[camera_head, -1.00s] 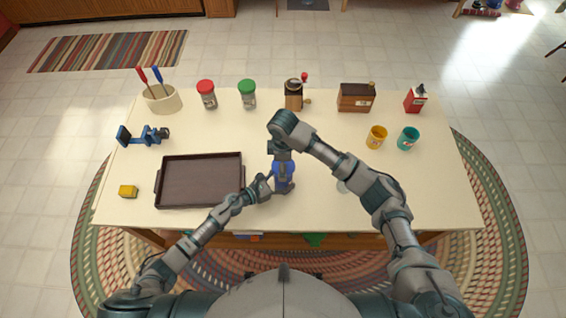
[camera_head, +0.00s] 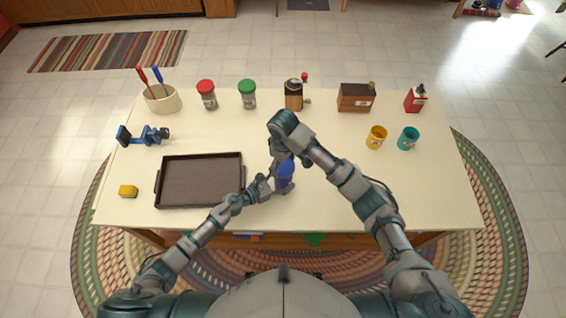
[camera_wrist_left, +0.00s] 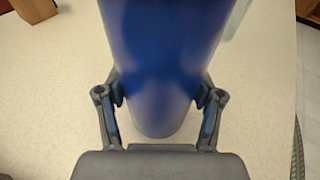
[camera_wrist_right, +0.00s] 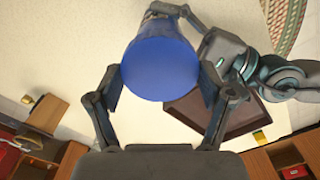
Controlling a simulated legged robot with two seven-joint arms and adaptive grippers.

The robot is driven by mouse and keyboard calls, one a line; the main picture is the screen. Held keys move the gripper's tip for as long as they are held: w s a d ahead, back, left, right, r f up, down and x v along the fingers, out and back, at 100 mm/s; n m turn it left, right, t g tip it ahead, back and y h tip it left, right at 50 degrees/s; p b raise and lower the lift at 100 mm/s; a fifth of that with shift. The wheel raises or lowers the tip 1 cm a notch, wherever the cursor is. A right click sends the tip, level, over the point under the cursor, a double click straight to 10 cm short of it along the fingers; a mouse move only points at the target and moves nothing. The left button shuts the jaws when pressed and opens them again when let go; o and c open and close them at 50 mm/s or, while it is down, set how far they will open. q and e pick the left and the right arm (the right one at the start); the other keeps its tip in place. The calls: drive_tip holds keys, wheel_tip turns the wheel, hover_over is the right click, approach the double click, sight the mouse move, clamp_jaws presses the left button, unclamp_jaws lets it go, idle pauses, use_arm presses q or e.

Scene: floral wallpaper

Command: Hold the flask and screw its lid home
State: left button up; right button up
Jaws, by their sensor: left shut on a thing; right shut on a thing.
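The blue flask (camera_head: 286,179) stands on the table just right of the dark tray. My left gripper (camera_head: 270,186) is shut on the flask's body from the left; in the left wrist view the blue body (camera_wrist_left: 165,40) fills the space between its fingers. My right gripper (camera_head: 282,160) reaches down from above, shut on the blue lid (camera_wrist_right: 160,70) at the flask's top. In the right wrist view its fingers press on both sides of the lid. The seam between lid and flask is hidden, so I cannot tell how far down the lid sits.
The dark tray (camera_head: 200,181) lies left of the flask, close to my left gripper. Jars, a grinder (camera_head: 293,95) and a wooden box (camera_head: 356,98) line the back. The table's right front is clear.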

drive_tip(key=m, duration=0.5)
drive_tip(key=o, duration=0.9)
drive_tip(key=shift+c, duration=0.2)
drive_tip(key=n, duration=1.2)
